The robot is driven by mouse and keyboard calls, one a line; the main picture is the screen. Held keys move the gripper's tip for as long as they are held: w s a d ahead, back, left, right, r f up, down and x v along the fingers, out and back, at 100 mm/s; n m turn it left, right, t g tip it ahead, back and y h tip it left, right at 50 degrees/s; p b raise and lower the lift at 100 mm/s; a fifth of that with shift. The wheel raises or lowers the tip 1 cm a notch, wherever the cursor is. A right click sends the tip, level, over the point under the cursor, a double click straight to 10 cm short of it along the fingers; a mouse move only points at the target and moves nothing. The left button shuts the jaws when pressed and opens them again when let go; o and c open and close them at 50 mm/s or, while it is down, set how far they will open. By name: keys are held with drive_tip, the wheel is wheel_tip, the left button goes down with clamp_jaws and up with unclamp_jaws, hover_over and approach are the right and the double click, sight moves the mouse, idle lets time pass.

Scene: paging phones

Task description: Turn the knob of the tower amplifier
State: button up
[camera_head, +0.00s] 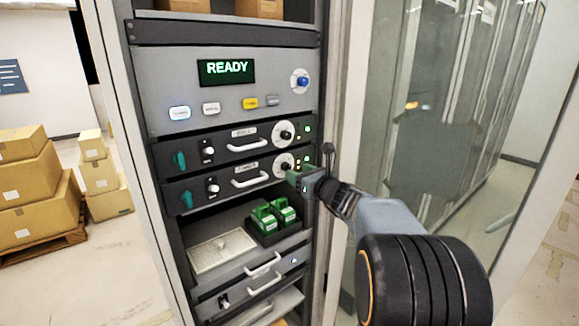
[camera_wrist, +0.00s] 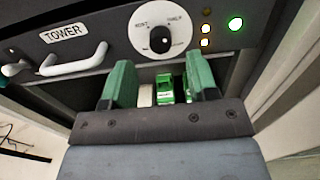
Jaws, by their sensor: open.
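The tower amplifier (camera_wrist: 100,48) is a dark panel labelled TOWER, with a white handle at its left in the wrist view. Its black knob (camera_wrist: 160,39) sits in a round white dial with small lettering on both upper sides. In the head view this amplifier (camera_head: 231,182) is the lower of two similar panels, and its dial (camera_head: 284,164) is just above my fingertips. My gripper (camera_wrist: 161,80) is open, its green fingers apart and empty. The fingers appear just below the dial in the wrist view. My gripper (camera_head: 298,180) also shows in the head view.
The similar amplifier (camera_head: 220,147) with its own knob is directly above. Green devices (camera_head: 275,215) stand on a shelf below, beside a light tray (camera_head: 221,250). A panel reading READY (camera_head: 226,72) is higher up. A glass door (camera_head: 405,130) stands right of the rack.

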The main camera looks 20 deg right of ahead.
sight(286, 167)
drive_tip(key=x, duration=0.5)
drive_tip(key=shift+p, duration=0.4)
drive_tip(key=shift+c, duration=0.4)
drive_tip(key=c, duration=0.8)
drive_tip(key=shift+c, duration=0.2)
drive_tip(key=shift+f+b, duration=0.15)
drive_tip(key=shift+b, duration=0.35)
